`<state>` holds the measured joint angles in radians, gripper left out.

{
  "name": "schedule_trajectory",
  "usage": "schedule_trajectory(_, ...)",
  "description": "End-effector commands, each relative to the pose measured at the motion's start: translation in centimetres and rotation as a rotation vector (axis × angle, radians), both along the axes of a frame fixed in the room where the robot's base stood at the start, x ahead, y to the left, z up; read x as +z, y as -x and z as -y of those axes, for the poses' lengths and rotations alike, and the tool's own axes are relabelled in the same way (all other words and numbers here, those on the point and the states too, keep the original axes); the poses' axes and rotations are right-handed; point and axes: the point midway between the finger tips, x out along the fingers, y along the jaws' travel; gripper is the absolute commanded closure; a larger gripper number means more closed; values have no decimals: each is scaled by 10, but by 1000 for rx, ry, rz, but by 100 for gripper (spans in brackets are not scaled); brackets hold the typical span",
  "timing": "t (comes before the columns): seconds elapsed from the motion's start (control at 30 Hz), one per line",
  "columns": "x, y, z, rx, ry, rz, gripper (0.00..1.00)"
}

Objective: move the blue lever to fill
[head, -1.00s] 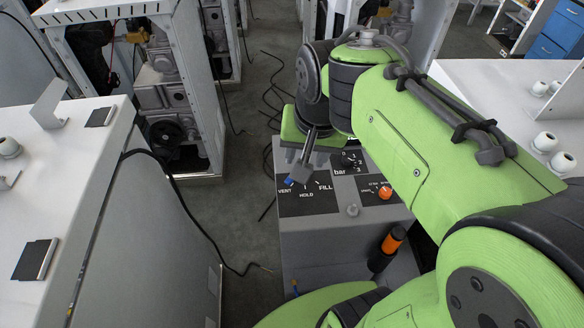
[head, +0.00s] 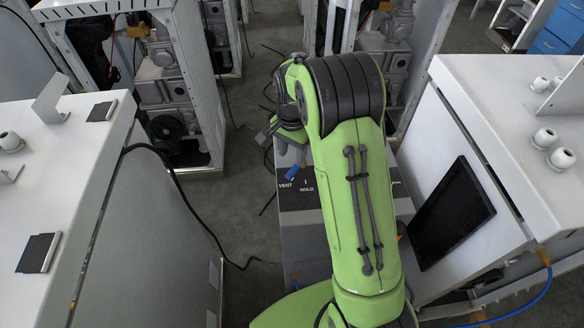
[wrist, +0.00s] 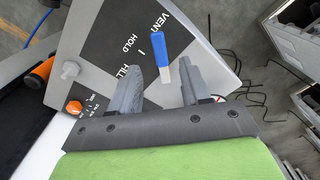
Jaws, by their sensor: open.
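The blue lever (head: 293,173) stands on the dark label plate (wrist: 105,45) of the grey dispenser, with its handle near the VENT label. HOLD and FILL are further round the plate. FILL is hidden behind my arm in the head view. In the wrist view the blue lever (wrist: 157,50) appears in the gap between my fingers, nearer the right one, with its blue end beyond the fingertips. My gripper (wrist: 160,72) is open and not clamped on it. In the head view a grey finger shows just up and left of the lever; contact cannot be told.
An orange knob (wrist: 73,107) and a grey knob (wrist: 70,70) are on the same panel. White cabinets stand left (head: 110,190) and right (head: 470,100). A black screen (head: 452,213) is right of my arm. Loose cables lie on the floor (head: 240,190).

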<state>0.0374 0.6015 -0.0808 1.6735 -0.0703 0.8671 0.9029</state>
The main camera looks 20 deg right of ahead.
Motion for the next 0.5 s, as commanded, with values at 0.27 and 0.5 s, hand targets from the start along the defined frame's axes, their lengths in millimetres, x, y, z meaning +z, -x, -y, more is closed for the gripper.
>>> schedule_trajectory(0.27,-56,1,0,1,0,-3,53)
schedule_trajectory(0.5,-63,0,-1,2,-1,1,53)
